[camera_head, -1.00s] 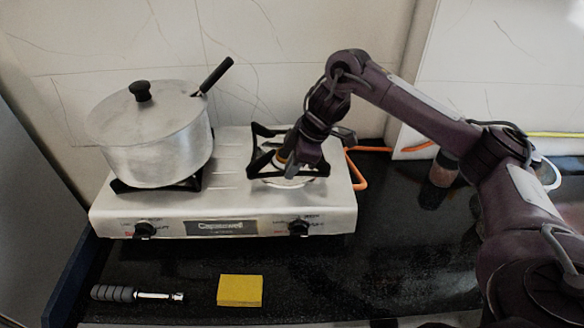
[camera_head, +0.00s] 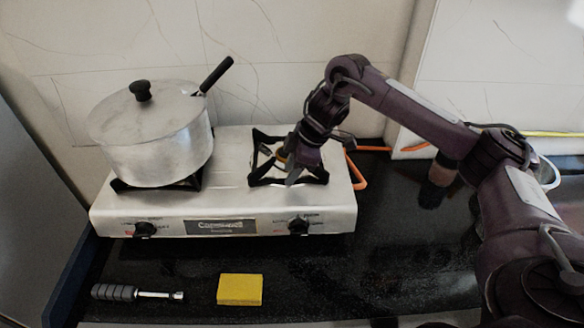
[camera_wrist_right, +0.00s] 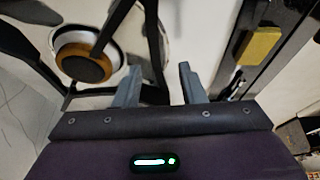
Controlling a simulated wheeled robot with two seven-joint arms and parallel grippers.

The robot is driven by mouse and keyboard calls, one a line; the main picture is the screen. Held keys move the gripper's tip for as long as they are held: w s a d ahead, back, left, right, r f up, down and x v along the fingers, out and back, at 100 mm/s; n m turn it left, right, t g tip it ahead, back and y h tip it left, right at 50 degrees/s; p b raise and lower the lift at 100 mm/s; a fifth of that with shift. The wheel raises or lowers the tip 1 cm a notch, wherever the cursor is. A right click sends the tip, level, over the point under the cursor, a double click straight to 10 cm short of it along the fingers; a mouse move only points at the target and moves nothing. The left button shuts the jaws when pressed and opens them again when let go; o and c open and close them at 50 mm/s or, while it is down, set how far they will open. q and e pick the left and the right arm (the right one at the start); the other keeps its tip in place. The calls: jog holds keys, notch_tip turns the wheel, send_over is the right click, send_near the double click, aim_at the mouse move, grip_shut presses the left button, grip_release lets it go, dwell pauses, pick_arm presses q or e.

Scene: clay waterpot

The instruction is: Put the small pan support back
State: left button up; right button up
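The small pan support (camera_head: 262,181) is a black square frame lying on the right burner of the silver gas stove (camera_head: 330,214). It looks flat there, around the burner. My right gripper (camera_head: 292,172) is just over its right part, pointing down, and covers some of it. In the right wrist view my right gripper (camera_wrist_right: 160,72) has its two grey fingers apart. A black bar of the support (camera_wrist_right: 155,45) runs between or just beyond them. The burner (camera_wrist_right: 85,55) with its brass ring shows to the left there. My left gripper is not in view.
A lidded metal pot (camera_head: 155,140) stands on the left burner, its black handle pointing up right. A yellow sponge (camera_head: 240,290) and a grey-handled tool (camera_head: 137,293) lie on the dark counter in front. An orange hose (camera_head: 358,172) runs behind the stove's right side.

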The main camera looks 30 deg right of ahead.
jog(key=shift+w+r, duration=0.1)
jog(key=shift+r, duration=0.1)
jog(key=p+v, duration=0.4)
jog(key=v, duration=0.8)
jog(key=shift+r, duration=0.35)
